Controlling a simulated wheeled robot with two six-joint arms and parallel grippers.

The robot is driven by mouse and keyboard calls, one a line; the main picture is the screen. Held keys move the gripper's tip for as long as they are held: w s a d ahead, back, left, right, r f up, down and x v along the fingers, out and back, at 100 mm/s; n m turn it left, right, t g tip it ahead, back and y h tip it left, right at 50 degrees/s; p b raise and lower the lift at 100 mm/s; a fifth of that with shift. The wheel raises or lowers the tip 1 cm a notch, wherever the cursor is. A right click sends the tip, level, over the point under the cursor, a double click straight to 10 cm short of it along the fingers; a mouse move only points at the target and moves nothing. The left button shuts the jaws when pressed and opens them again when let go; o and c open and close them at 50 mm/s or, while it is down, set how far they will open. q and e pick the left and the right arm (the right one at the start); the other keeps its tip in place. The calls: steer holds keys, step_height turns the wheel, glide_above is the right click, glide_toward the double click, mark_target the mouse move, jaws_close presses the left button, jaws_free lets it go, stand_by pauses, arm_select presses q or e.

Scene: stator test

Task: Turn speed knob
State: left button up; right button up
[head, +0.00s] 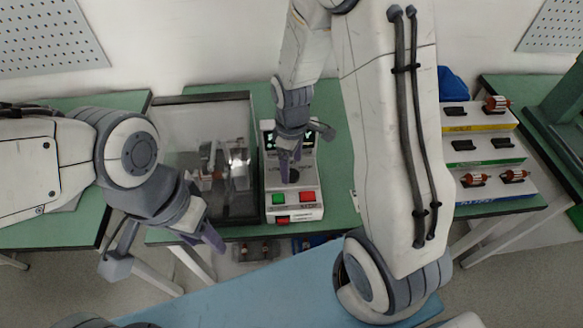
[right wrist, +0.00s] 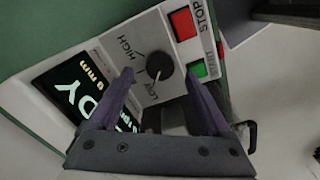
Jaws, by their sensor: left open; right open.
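The speed knob (right wrist: 160,68) is a round black dial with a white pointer line, on a white control panel (right wrist: 110,45) marked LOW and HIGH. In the right wrist view my right gripper (right wrist: 160,90) is open, with its two purple fingers on either side of the knob in the picture; I cannot tell whether they touch it. In the head view my right gripper (head: 290,168) is over the control box (head: 292,205) and largely hides the knob. My left gripper (head: 165,255) is open and empty at the lower left, away from the box.
A green START button (head: 278,198) and a red STOP button (head: 307,197) sit just below the knob. A clear-covered enclosure (head: 190,118) stands left of the box. A tiered rack (head: 490,155) with red rotors is at the right.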

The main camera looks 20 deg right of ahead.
mark_target(292, 176)
steer(key=shift+f, duration=1.3)
jaws_close()
steer(key=m+p, duration=0.1)
steer(key=m, duration=0.3)
steer(key=shift+m, duration=0.4)
steer(key=m, duration=0.4)
steer(key=shift+m, duration=0.4)
